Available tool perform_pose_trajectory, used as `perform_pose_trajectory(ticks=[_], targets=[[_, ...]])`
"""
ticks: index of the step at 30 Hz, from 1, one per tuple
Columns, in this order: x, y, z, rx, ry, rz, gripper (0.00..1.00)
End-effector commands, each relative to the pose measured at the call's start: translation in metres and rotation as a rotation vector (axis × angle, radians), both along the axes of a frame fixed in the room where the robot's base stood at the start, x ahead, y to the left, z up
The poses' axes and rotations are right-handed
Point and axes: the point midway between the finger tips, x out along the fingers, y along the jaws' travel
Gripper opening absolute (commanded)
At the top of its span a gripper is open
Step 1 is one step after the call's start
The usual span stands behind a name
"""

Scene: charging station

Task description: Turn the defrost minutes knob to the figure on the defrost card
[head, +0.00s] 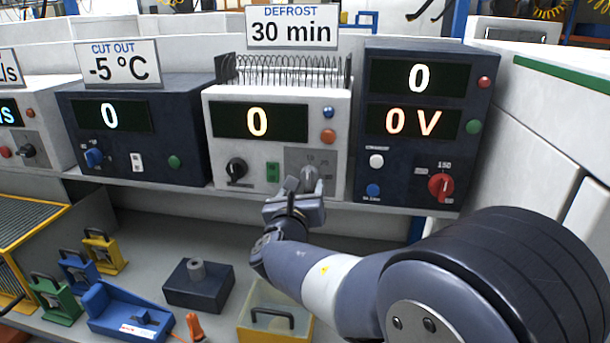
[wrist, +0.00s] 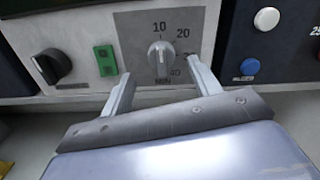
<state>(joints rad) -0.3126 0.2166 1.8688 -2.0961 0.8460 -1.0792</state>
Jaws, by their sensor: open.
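The defrost card (head: 292,27) reads "DEFROST 30 min" and stands above the white defrost unit (head: 223,125). The unit's display (head: 260,121) shows 0. The 30 cannot be read. In the head view the knob (head: 308,172) is partly covered by my gripper (head: 300,188). In the wrist view my gripper (wrist: 160,82) is open and empty, its two fingers pointing at the panel on either side of and below the knob.
On the unit are a black knob (head: 236,170), a green switch (head: 272,172), and blue and red lamps. A dark unit with a red knob (head: 441,187) stands right, and a "CUT OUT" unit (head: 190,120) left.

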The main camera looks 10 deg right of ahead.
Motion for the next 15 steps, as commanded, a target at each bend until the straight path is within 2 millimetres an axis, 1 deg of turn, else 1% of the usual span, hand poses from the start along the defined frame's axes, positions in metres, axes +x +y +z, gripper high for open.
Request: perform_pose_trajectory(ticks=[1, 6, 10, 15], targets=[[0.010, -0.005, 0.001, -0.001, 0.002, -0.003, 0.59], [0.034, -0.015, 0.001, 0.001, 0.001, -0.003, 0.59], [0.046, -0.020, 0.001, 0.001, 0.000, -0.001, 0.59], [0.052, -0.022, 0.000, 0.001, 0.001, 0.000, 0.59]])
